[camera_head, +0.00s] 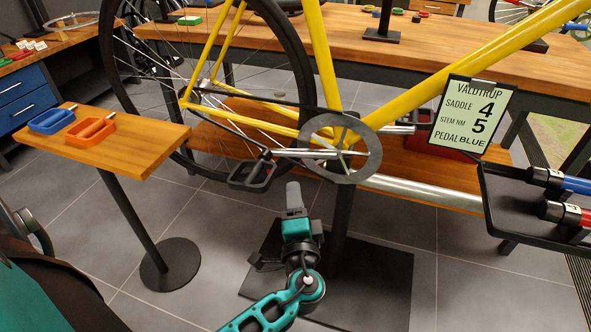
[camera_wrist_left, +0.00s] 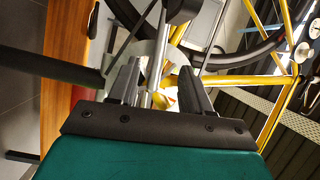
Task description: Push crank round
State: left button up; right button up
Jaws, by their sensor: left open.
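The yellow bicycle frame (camera_head: 225,40) carries a grey chainring (camera_head: 370,165). A silver crank arm (camera_head: 305,153) runs left from its hub, nearly level, to a black pedal (camera_head: 253,174). My left gripper (camera_head: 294,188) points up from below, under the crank arm and right of the pedal. In the left wrist view the gripper (camera_wrist_left: 158,85) has its two dark fingers apart. The grey chainring (camera_wrist_left: 150,52) and silver bars show between and beyond them. I cannot tell whether a finger touches the crank. My right gripper is out of view.
A small wooden table (camera_head: 152,142) at left holds a blue tray (camera_head: 50,121) and an orange tray (camera_head: 90,131). A black tool tray (camera_head: 500,205) and a sign (camera_head: 462,113) stand at right. A dark base plate (camera_head: 380,285) lies on the floor. A wooden workbench (camera_head: 420,62) stands behind.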

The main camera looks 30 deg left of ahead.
aim_at(292, 156)
pick_arm(q)
jog(key=x, duration=0.6)
jog(key=b+x, duration=0.1)
jog(key=x, duration=0.6)
jog(key=shift+r, duration=0.25)
jog(key=shift+c, duration=0.5)
jog(key=shift+d, duration=0.1)
grip_shut()
